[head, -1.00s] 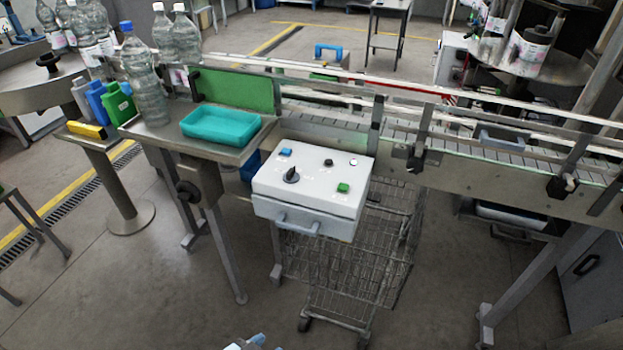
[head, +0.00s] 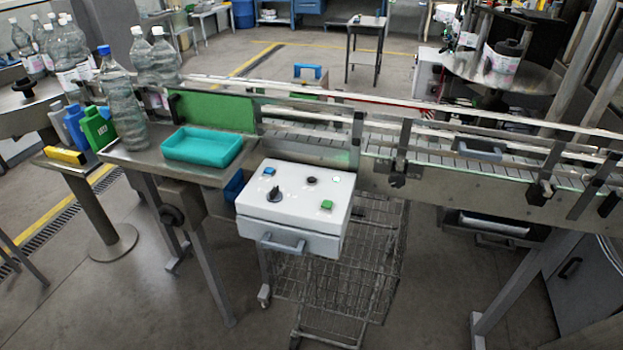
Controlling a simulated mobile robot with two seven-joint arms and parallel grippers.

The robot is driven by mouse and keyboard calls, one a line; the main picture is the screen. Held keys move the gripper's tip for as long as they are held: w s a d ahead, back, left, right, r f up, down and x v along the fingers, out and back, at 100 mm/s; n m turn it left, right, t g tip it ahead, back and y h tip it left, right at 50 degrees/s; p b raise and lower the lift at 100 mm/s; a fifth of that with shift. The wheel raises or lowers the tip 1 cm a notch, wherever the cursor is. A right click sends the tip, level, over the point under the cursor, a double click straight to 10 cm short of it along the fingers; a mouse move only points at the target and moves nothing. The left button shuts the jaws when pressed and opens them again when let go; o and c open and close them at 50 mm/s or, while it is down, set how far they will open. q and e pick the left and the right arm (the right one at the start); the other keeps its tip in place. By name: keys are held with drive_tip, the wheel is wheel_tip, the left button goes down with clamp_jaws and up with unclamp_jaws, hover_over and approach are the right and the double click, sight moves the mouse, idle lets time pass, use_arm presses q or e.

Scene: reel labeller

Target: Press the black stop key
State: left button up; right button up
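A white control box (head: 290,214) hangs at the front of the conveyor, with a grey handle on its front face. On its sloped top a small round black key (head: 311,180) sits toward the back, right of the middle. A larger black knob (head: 274,194) stands at the front left of the top. A blue key (head: 269,171) is at the back left, a green key (head: 326,205) at the front right, and a small pale button (head: 336,178) at the back right. Nothing covers the panel. Neither of my grippers is in view.
A teal tray (head: 203,160), clear bottles (head: 122,105) and coloured containers (head: 97,128) stand left of the box. The conveyor (head: 440,155) runs behind it to the right. A wire cart (head: 350,270) is underneath. The floor in front is clear.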

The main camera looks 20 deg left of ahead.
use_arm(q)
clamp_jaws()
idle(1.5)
